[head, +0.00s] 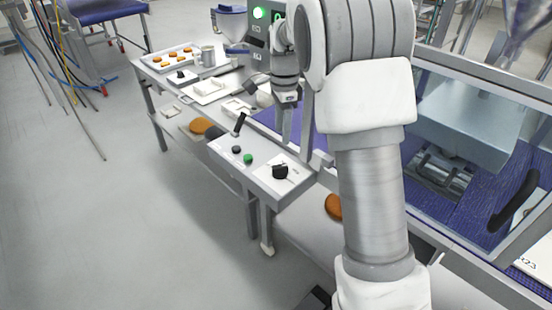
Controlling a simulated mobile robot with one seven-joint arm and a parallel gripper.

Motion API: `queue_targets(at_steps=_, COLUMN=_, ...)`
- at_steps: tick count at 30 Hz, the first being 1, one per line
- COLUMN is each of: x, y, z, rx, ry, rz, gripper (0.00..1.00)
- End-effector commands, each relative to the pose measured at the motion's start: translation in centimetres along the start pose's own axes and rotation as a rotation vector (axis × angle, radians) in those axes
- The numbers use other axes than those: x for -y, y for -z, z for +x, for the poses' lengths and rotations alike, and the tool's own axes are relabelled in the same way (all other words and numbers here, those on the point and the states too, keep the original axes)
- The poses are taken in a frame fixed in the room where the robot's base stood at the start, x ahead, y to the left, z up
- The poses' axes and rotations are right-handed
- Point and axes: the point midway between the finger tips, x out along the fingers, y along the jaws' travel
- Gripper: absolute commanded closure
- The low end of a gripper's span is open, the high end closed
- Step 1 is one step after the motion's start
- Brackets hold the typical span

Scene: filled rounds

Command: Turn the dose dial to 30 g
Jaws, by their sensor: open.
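A black knob (280,171), which looks like the dose dial, sits on a white marked plate at the right end of a grey control panel (262,185). Its markings are too small to read, so I cannot tell its setting. My gripper (286,122) points down above and behind the panel, apart from the knob. It is seen from the side and small, and I see nothing held in it. My arm covers much of the picture to the right of the knob.
The panel also bears a green button (248,159), a black button (236,149) and a black lever (240,124). A tray of orange rounds (173,58) and a metal cup (207,56) stand at the back. A clear-walled purple conveyor (440,205) lies right.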

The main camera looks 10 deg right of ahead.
Motion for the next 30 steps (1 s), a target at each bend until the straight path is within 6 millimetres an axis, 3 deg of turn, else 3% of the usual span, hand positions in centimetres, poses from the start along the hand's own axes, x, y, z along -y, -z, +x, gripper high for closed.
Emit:
queue_targets(at_steps=11, x=0.8, y=0.1, z=3.0, rx=-0.003, ry=-0.020, rz=0.051, gripper=0.45)
queue_targets(at_steps=24, x=0.6, y=0.1, z=11.2, rx=-0.003, ry=-0.020, rz=0.050, gripper=0.45)
queue_targets(at_steps=30, x=0.6, y=0.1, z=13.2, rx=-0.003, ry=-0.019, rz=0.050, gripper=0.45)
